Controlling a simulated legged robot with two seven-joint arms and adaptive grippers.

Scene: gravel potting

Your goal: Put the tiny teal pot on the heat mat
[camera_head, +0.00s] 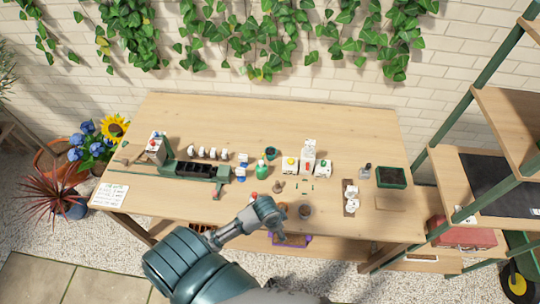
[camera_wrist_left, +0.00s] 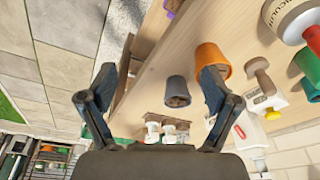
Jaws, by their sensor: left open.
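A small teal pot (camera_head: 271,153) stands near the back middle of the wooden table. A flat black mat (camera_head: 490,180), which looks like the heat mat, lies on the shelf of the rack at the right. My left gripper (camera_head: 278,229) is at the table's front edge, well in front of the teal pot. In the left wrist view my left gripper (camera_wrist_left: 157,74) is open with nothing held between its fingers. A grey-brown pot (camera_wrist_left: 178,91) and an orange pot (camera_wrist_left: 213,56) are near its right finger. My right gripper is not in view.
The wooden table (camera_head: 340,125) is clear along its back. Green rack posts (camera_head: 477,80) stand beside the black mat. A red box (camera_head: 465,233) sits below it.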

